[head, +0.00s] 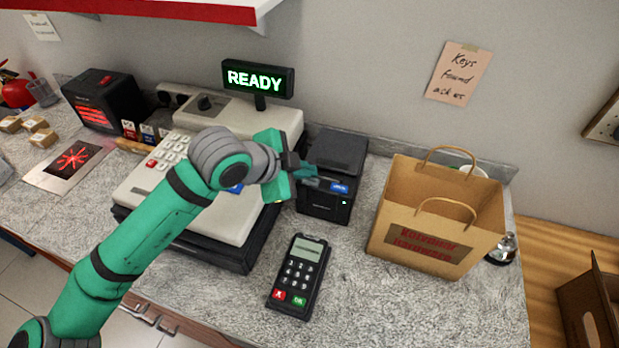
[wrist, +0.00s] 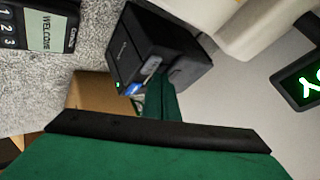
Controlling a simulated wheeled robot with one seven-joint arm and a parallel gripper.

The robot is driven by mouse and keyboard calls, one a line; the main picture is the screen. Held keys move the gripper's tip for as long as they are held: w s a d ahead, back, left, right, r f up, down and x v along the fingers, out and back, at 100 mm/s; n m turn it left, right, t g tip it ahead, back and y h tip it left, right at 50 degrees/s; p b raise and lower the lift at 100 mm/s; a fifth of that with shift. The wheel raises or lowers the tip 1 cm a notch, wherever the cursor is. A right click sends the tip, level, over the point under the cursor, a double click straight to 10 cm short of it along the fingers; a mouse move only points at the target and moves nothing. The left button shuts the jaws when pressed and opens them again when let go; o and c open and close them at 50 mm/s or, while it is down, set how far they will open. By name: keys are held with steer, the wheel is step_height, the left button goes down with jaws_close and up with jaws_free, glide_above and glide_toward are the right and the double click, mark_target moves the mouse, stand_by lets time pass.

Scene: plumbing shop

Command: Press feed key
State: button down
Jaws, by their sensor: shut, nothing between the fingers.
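The black receipt printer (head: 325,207) stands on the counter to the right of the cash register. Its blue feed key (head: 340,187) is on the front face, near the right side. My gripper (head: 314,177) is shut and empty, its fingertips just left of the key in the head view. In the wrist view the printer (wrist: 145,45) is at the upper middle, and the blue key (wrist: 133,89) shows right beside my green fingertips (wrist: 158,95). I cannot tell whether the fingertips touch the printer.
The cash register (head: 225,215) with a READY display (head: 257,79) is left of the printer, partly behind my arm. A card terminal (head: 299,277) lies in front. A paper bag (head: 420,235) stands to the right. Bare counter lies between terminal and bag.

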mark_target(308, 183)
steer(key=shift+f, duration=0.15)
steer(key=shift+f, duration=0.35)
stand_by(0.3)
steer(key=shift+r, duration=0.65)
steer(key=shift+w+r, duration=0.1)
steer(key=shift+r, duration=2.8)
